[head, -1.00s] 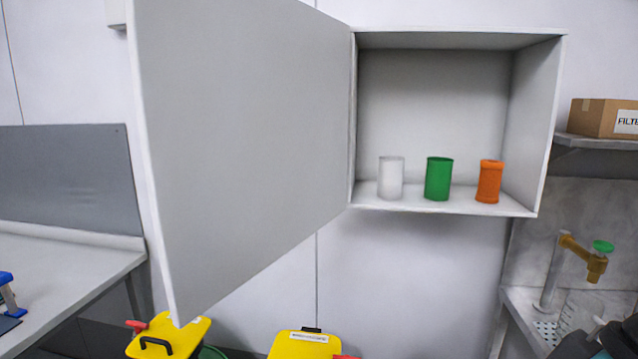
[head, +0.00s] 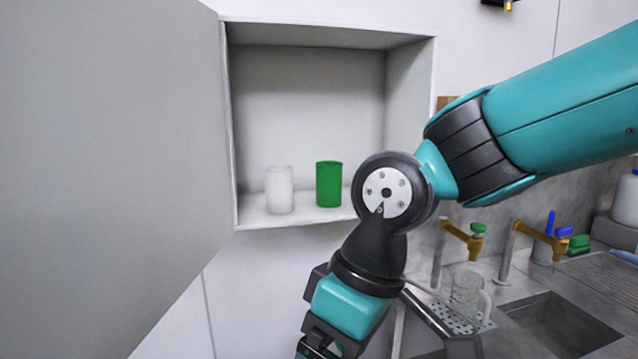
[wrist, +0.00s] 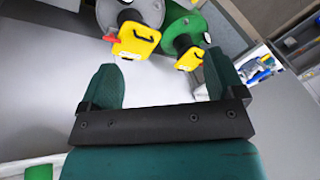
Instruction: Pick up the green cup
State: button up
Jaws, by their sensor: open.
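The green cup (head: 329,184) stands upright on the floor of the open wall cabinet (head: 335,221), right of a clear cup (head: 279,190). My gripper (wrist: 163,78) is open and empty in the wrist view, its two teal fingers apart. In the head view my arm reaches in from the right, and its wrist hangs below and in front of the cabinet. The fingertips are cut off at the bottom there. A green patch (wrist: 38,173) at the wrist view's lower left may be the cup. The orange container is hidden, with my arm in front.
The open cabinet door (head: 110,170) fills the left side. A sink (head: 560,322) with brass taps and a glass mug (head: 466,295) lies at lower right. Yellow boxes (wrist: 136,42) on drums show in the wrist view. The space in front of the cabinet's left part is clear.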

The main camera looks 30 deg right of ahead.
jog(key=w+d+r+m, duration=0.1)
jog(key=w, duration=0.3)
jog(key=w+d+r+t+h, duration=0.1)
jog(key=w+r, duration=0.1)
jog(key=w, duration=0.2)
jog(key=w+d+r+m+p, duration=0.1)
jog(key=w, duration=0.3)
jog(key=shift+w+d+r+m+t+h, duration=0.2)
jog(key=shift+w+r+m+t+h, duration=0.1)
jog(key=shift+h, duration=0.1)
notch_tip(320, 180, up, 10)
jog(key=m+t+h+p, duration=0.2)
jog(key=m+h, duration=0.3)
jog(key=m, duration=0.6)
send_over(329, 172)
jog(key=x, duration=0.2)
jog(key=p+x, duration=0.1)
jog(key=x, duration=0.4)
jog(key=shift+w+f, duration=0.1)
jog(key=shift+w, duration=0.25)
jog(key=c, duration=1)
